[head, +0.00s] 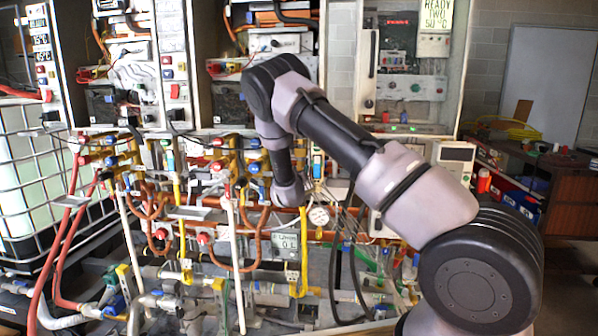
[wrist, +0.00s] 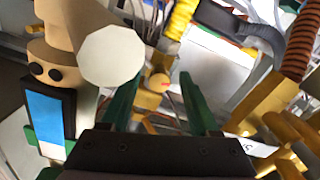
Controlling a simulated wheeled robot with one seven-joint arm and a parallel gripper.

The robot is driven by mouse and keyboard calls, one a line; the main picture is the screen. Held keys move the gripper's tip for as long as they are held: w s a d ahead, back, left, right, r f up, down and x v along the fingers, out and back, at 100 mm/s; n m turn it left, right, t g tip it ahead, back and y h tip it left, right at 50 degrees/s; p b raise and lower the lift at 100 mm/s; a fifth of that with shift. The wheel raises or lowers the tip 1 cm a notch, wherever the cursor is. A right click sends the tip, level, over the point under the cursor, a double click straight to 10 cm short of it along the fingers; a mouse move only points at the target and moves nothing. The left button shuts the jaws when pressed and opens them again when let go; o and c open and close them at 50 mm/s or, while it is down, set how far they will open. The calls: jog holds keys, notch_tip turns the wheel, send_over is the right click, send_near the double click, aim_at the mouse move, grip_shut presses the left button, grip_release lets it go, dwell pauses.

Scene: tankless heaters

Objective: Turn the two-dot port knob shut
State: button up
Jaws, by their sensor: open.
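In the wrist view, a beige fitting with two dark round dots (wrist: 46,72) stands at the left, above a black-framed blue and white plate (wrist: 45,118). Which part is the two-dot port knob is not certain. In the head view, my arm reaches to the pipework and the fingers cannot be made out.
Yellow pipes (wrist: 290,130) and a ribbed copper-coloured hose (wrist: 301,45) crowd the right of the wrist view. A caged white tank (head: 35,165) stands at the left.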

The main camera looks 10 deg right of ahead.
jog(key=shift+w+d, duration=0.2)
jog(key=shift+w, duration=0.35)
grip_shut()
